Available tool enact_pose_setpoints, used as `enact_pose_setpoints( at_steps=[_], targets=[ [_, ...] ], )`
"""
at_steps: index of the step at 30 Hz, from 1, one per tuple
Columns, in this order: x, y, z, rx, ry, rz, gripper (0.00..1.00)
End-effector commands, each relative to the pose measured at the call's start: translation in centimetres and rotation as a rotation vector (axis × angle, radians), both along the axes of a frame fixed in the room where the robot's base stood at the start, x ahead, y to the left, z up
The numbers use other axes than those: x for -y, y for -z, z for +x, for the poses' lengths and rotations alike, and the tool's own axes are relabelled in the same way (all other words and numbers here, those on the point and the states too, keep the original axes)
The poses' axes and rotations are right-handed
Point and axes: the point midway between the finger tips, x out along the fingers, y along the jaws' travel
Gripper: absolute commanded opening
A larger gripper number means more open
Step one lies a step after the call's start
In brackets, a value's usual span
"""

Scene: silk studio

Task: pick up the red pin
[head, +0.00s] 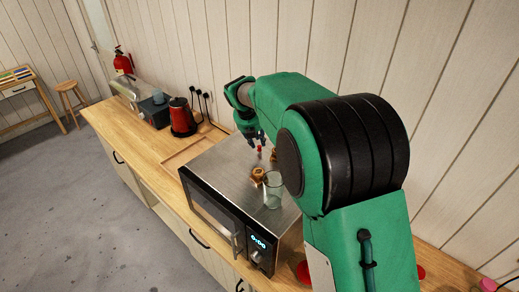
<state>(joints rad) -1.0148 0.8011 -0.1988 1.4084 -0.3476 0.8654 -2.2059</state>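A small red thing (259,150), which looks like the red pin, shows right at the fingertips of my gripper (257,143), over the top of the microwave (225,168). It is too small to tell whether it stands on the microwave or sits between the fingers. My gripper points down at the back part of the microwave top. Its fingers are too small to show whether they are open or shut.
A brown knobbly piece (257,175) and a clear glass (273,190) stand on the microwave in front of my gripper. Another brown piece (273,155) is partly hidden by my arm. A red kettle (183,117) stands on the wooden counter (120,122) to the left.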

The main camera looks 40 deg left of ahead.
Motion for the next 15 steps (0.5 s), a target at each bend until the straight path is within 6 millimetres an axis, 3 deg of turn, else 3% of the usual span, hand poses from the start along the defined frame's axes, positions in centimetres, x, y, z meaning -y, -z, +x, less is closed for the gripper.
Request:
enact_pose_setpoints(
  at_steps=[15],
  targets=[
    [-0.4,4.3,1.4,-0.001,0.001,-0.001,0.25]
  ],
)
